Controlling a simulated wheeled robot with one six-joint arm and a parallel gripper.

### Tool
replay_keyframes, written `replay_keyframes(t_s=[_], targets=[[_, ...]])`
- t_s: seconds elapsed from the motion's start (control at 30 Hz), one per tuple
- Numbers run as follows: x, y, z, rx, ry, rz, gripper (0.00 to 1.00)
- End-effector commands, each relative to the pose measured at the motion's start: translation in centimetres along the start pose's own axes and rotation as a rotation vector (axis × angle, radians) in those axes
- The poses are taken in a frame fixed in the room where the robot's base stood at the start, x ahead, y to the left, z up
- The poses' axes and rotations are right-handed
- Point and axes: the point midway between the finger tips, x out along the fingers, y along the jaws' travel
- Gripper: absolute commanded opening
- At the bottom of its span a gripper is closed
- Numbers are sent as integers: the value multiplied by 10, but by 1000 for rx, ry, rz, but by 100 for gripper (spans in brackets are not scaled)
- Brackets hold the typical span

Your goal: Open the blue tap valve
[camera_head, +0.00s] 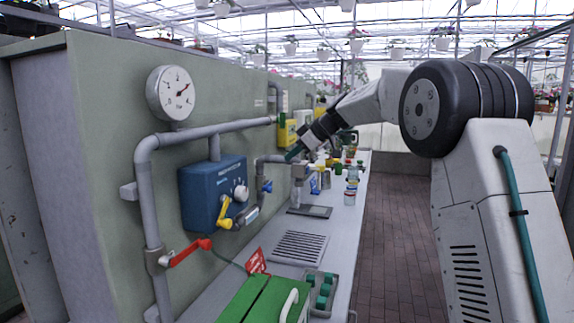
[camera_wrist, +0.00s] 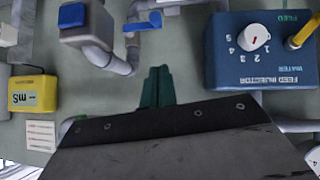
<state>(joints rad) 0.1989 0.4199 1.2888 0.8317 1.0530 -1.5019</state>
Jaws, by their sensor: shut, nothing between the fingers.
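The blue tap valve (camera_head: 267,186) is a small blue handle on a grey pipe, to the right of the blue feed injector box. In the wrist view, which is upside down, the blue handle (camera_wrist: 146,22) shows near the top, apart from my fingers. My gripper (camera_head: 293,153) reaches in from the right, a little above and right of the valve in the head view. Its green fingers (camera_wrist: 157,87) are together and empty in the wrist view. How far the fingertips are from the wall cannot be told.
The blue feed injector box (camera_head: 213,192) carries a white dial and a yellow lever (camera_head: 225,213). A red lever (camera_head: 190,252) sits lower left. A yellow meter (camera_wrist: 33,94) is on the wall. The bench (camera_head: 340,230) holds bottles, a vent grille and a green box (camera_head: 262,300).

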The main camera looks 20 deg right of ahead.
Motion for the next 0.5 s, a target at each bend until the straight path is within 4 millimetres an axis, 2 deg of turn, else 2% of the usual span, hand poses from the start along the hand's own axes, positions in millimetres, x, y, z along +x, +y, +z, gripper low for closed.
replay_keyframes(t_s=[0.4,0.5], targets=[[88,-2,0,0,-3,-4,0],[98,-2,13,3,-3,-3,0]])
